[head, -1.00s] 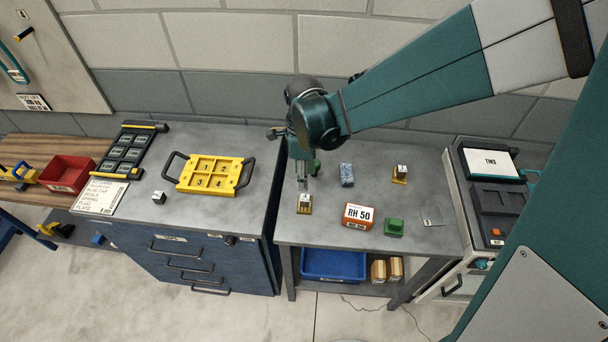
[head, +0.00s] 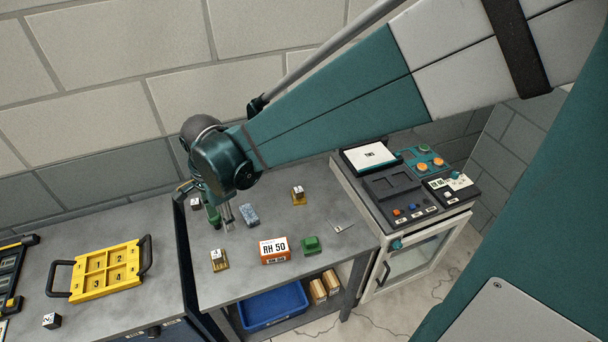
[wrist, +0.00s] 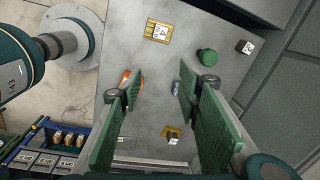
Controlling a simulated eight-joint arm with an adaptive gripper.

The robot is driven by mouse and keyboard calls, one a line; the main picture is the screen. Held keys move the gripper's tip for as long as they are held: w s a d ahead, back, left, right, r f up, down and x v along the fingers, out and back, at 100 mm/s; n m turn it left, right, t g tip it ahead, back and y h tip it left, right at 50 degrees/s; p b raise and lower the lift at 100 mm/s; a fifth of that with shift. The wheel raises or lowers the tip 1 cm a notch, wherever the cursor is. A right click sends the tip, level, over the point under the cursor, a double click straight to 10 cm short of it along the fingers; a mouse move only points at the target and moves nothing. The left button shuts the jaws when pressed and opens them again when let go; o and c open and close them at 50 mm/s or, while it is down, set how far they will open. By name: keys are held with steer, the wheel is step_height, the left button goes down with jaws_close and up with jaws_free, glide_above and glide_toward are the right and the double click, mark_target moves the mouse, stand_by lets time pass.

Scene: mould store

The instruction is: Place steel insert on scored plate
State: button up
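Small dark grey cubes with white labelled tops are the likeliest steel inserts; I cannot tell which is meant. One (head: 195,202) stands at the table's back left and shows in the wrist view (wrist: 244,47). A ribbed yellow piece with a label (head: 217,258) at the front left may be the scored plate (wrist: 158,31); a similar labelled yellow piece (head: 298,193) stands at the back right (wrist: 172,132). My gripper (head: 228,217) is open and empty above the table, left of a speckled blue-grey block (head: 249,214). Its green-padded fingers are wide apart (wrist: 158,95).
An orange RH 50 box (head: 273,258), a green block (head: 311,243) and a green knob (head: 214,217) stand on the table. A yellow numbered tray (head: 100,270) and another cube (head: 51,320) are left. Bare table lies between pieces.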

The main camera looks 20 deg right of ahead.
steer(key=s+d+r+n+t, duration=0.2)
steer(key=s+d+r+n, duration=0.2)
steer(key=d, duration=0.3)
steer(key=s+d+r+n+t, duration=0.2)
steer(key=s+d+r+n, duration=0.2)
steer(key=d+n, duration=0.2)
steer(key=s+d+r+n+t, duration=0.2)
steer(key=s+d+r+n, duration=0.2)
steer(key=d, duration=0.5)
steer(key=shift+s+d+r+n+h, duration=0.15)
steer(key=shift+s+r+n+h, duration=0.15)
steer(key=shift+s+r+n, duration=0.1)
